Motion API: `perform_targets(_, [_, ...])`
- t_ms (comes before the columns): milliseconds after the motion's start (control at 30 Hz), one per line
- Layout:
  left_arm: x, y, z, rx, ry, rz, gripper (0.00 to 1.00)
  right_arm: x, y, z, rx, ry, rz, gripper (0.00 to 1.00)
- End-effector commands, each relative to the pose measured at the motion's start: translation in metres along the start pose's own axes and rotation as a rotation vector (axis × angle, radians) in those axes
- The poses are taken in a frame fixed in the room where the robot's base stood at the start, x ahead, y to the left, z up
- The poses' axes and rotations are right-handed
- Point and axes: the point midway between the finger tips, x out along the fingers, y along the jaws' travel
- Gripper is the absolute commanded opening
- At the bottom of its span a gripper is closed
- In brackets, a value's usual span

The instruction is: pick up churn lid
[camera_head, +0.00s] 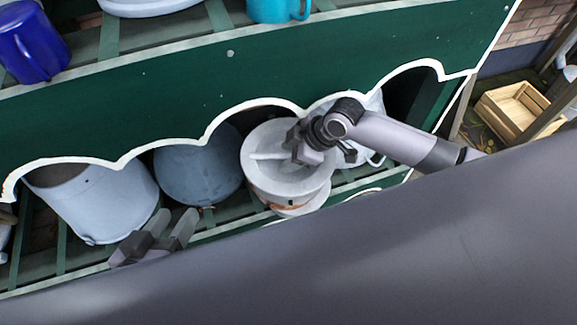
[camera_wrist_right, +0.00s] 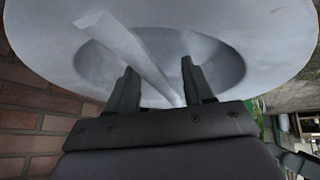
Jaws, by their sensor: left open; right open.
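The churn lid (camera_head: 272,178) is a round, pale grey dish with a straight bar handle (camera_head: 266,156) across its recess. It sits on top of a grey churn on the lower green shelf. In the right wrist view the lid (camera_wrist_right: 245,35) fills the top, and its bar (camera_wrist_right: 130,45) slants down between the two fingers. My right gripper (camera_head: 305,150) is open over the lid's right part; it also shows in the right wrist view (camera_wrist_right: 160,75). I cannot tell whether the fingers touch the bar. My left gripper (camera_head: 172,222) is open and empty, at the shelf's front edge, left of the lid.
A pale grey bucket (camera_head: 95,200) and a darker blue-grey vessel (camera_head: 198,170) stand left of the churn. The upper shelf holds a blue mug (camera_head: 32,42) and a turquoise mug (camera_head: 275,10). A wooden crate (camera_head: 513,108) is far right.

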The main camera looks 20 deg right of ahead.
Motion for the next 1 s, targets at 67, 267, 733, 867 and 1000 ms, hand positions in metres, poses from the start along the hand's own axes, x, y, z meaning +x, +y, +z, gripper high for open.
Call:
perform_targets(67, [0.0018,0.0014,0.0006,-0.009,0.004,0.009,0.49,0.0054,-0.0001,-0.0002,0.0,0.001,0.0,0.52])
perform_targets(267, [0.0014,0.0021,-0.0006,-0.012,0.004,0.011,0.49,0.005,0.0002,-0.0007,0.0,0.0,0.001,0.52])
perform_targets(733, [0.0014,0.0017,-0.0004,-0.011,0.003,0.01,0.49,0.0035,0.0016,-0.003,-0.002,0.006,0.004,0.0])
perform_targets(867, [0.0012,0.0017,-0.0007,-0.01,0.003,0.009,0.49,0.0034,0.0015,-0.0028,-0.001,0.006,0.004,0.0])
perform_targets(1000, [0.0,0.0013,-0.0034,-0.002,0.004,0.004,0.49,0.0015,0.0015,-0.0038,-0.001,0.005,0.004,0.0])
